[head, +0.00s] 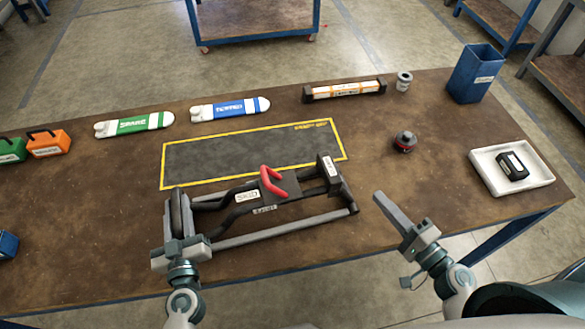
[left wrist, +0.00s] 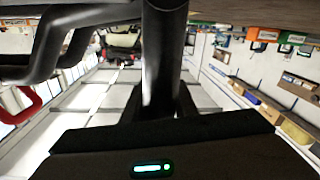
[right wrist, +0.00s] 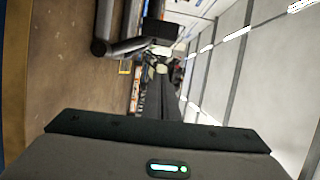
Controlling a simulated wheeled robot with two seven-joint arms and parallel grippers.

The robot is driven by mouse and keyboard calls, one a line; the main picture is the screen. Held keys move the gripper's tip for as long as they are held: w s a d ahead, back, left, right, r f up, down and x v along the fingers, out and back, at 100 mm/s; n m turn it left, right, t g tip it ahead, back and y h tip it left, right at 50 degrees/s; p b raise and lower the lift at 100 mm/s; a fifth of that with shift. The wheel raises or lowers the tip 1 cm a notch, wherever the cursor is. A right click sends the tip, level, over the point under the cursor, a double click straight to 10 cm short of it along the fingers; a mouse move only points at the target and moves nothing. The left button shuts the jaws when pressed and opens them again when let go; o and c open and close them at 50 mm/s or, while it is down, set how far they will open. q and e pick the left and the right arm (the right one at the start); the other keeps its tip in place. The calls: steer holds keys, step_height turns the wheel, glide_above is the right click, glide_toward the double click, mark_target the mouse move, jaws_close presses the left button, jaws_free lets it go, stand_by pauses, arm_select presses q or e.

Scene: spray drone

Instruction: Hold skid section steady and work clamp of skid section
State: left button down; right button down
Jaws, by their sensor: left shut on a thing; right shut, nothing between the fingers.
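The skid section (head: 282,227) lies on the bench in front of me, a frame of dark bent tubes and a grey rail with a "SKID" label. Its clamp has a red handle (head: 271,181) standing up near the middle; the handle also shows at the left edge of the left wrist view (left wrist: 22,113). My left gripper (head: 176,215) is shut on the left end of the skid section. My right gripper (head: 390,208) is shut and empty, right of the skid section and apart from it. In the right wrist view, the skid section's end (right wrist: 160,32) shows ahead of the fingers.
A yellow-edged dark mat (head: 220,157) lies behind the skid section. Behind it are a green-labelled white pack (head: 134,125), a blue-labelled one (head: 230,109) and an orange-white bar (head: 345,90). At right are a red-black knob (head: 405,142), a white tray (head: 541,176) and a blue bin (head: 476,74).

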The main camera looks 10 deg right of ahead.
mark_target(329, 171)
steer(key=shift+w+d+r+m, duration=0.1)
steer(key=shift+w+d+m, duration=0.05)
steer(key=shift+d+m, duration=0.25)
steer(key=w+a, duration=0.2)
steer(key=w, duration=0.1)
steer(key=w+a, duration=0.2)
steer(key=w, duration=0.1)
steer(key=w+a, duration=0.2)
steer(key=w, duration=0.1)
steer(key=shift+w+a, duration=0.15)
steer(key=shift+a, duration=0.5)
steer(key=shift+a, duration=0.15)
